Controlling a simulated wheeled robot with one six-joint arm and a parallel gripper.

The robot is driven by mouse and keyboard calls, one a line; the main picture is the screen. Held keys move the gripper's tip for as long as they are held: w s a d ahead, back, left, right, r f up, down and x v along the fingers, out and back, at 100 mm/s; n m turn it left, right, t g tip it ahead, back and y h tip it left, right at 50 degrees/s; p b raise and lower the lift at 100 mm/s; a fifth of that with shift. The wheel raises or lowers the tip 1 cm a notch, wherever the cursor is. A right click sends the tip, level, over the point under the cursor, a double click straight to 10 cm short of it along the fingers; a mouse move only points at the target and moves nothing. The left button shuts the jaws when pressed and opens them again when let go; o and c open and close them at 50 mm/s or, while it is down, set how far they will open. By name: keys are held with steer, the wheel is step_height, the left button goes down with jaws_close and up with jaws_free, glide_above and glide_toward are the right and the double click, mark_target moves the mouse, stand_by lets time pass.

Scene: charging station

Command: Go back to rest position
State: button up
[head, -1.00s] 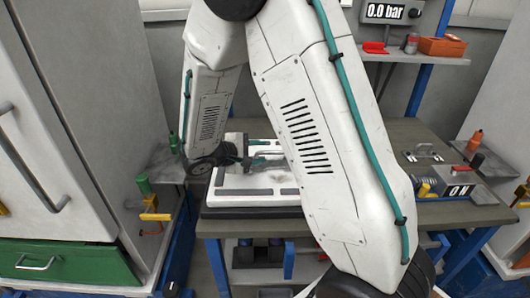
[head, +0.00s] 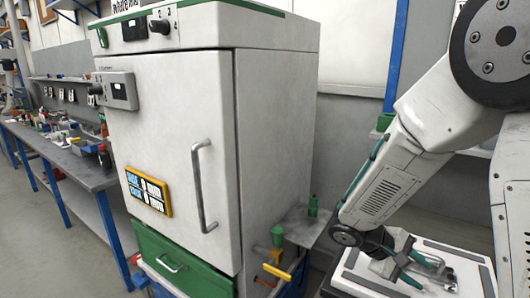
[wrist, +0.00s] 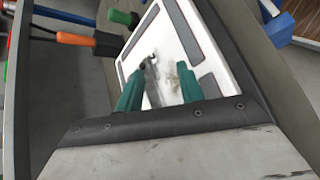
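My gripper (head: 412,268) hangs at the right of the head view, over a white panel with dark strips (head: 460,270). In the wrist view its two green fingers (wrist: 160,88) stand apart, with nothing clearly gripped between them. Beyond the fingers the white panel (wrist: 165,30) shows, with a small dark and metallic part (wrist: 150,65) on it. I cannot tell whether the fingers touch the panel. My arm is bent and comes down from the upper right.
A large grey cabinet (head: 170,95) with a shut door and a shut green drawer (head: 170,258) stands left of my arm. A long workbench (head: 75,165) with several small items runs along the far left.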

steer(key=s+a+r+m+t+y, duration=0.2)
steer(key=s+a+r+y, duration=0.2)
steer(key=s+r, duration=0.3)
steer(key=s+a+r+m+t+y, duration=0.2)
steer(key=s+a+r+y, duration=0.3)
steer(key=s+r, duration=0.3)
steer(key=shift+s+r+m+y, duration=0.2)
steer(key=shift+s+m+y, duration=0.6)
steer(key=shift+s, duration=1.15)
